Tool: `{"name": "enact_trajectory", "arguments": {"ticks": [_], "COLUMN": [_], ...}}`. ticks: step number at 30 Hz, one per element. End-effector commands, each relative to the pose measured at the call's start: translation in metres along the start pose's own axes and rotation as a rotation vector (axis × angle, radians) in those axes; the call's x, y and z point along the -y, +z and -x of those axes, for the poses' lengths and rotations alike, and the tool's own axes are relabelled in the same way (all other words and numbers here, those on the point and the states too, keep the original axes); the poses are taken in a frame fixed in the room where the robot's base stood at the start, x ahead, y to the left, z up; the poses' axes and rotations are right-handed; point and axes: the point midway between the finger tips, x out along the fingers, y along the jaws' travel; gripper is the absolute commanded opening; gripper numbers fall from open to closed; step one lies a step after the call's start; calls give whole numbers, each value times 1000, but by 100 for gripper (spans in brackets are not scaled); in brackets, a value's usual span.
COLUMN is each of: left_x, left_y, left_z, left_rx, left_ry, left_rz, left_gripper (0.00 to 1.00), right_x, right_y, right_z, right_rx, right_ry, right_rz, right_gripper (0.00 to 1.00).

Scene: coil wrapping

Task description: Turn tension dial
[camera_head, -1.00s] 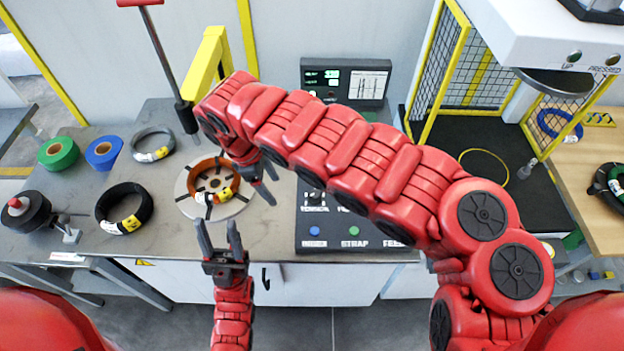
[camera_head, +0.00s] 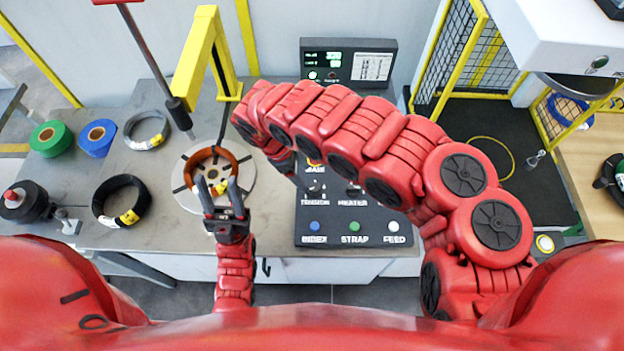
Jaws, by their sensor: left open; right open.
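The tension dial (camera_head: 316,187) is a small dark knob above the TENSION label on the black control panel (camera_head: 345,263). A similar heater dial (camera_head: 354,189) sits to its right. My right arm arches over the panel's upper part. My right gripper (camera_head: 293,172) points down by the panel's upper left edge, left of and above the tension dial. It is mostly hidden by its wrist, but open. My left gripper (camera_head: 220,190) is open and empty, its fingers in front of the copper-coloured coil (camera_head: 219,154) on the round turntable (camera_head: 183,199).
INDEX, STRAP and FEED buttons line the panel's front. A display box (camera_head: 347,64) stands behind. A yellow post (camera_head: 200,55) rises behind the turntable. Black coil (camera_head: 121,201), grey coil (camera_head: 147,130), green roll (camera_head: 52,138) and blue roll (camera_head: 98,138) lie at left.

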Motion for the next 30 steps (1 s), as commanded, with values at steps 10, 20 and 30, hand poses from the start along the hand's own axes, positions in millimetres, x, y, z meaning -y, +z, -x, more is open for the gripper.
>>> {"name": "enact_trajectory", "arguments": {"ticks": [10, 20, 30], "left_x": [1, 1, 1], "left_y": [-3, -3, -3], "left_z": [-17, -19, -19], "left_rx": [0, 0, 0], "left_ry": [0, 0, 0], "left_rz": [0, 0, 0], "left_gripper": [50, 50, 50], "right_x": [1, 0, 0], "right_y": [-2, -1, -1], "right_z": [-55, -69, -69], "right_rx": [-3, -1, -1], "right_ry": [-2, 2, 1], "right_rz": [2, 1, 1], "right_gripper": [73, 73, 41]}}
